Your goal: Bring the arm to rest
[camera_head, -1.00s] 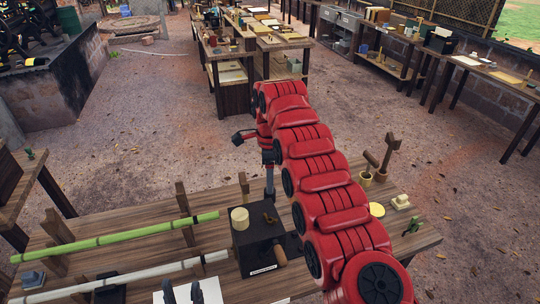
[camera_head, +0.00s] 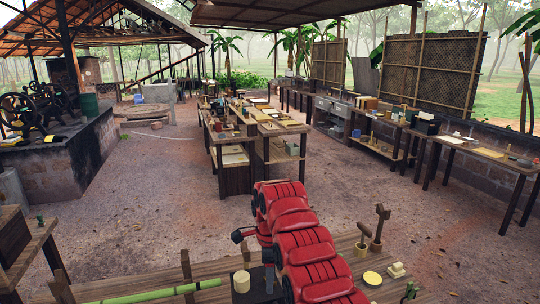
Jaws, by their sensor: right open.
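My right arm's red links rise from the bottom edge and reach out over the near wooden table (camera_head: 210,272). My right gripper (camera_head: 268,278) hangs down at the arm's far end, open, just right of a cream cylinder (camera_head: 241,281). Its fingertips are small and partly hidden by the red links, and I see nothing held in it. My left gripper is not in view.
On the near table are a green pole (camera_head: 150,296), a cup (camera_head: 361,249), a wooden mallet (camera_head: 379,226), a yellow disc (camera_head: 372,278) and a pale block (camera_head: 397,270). Dirt floor (camera_head: 130,220) lies open beyond. A middle workbench (camera_head: 236,178) and right-hand tables (camera_head: 475,148) stand farther off.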

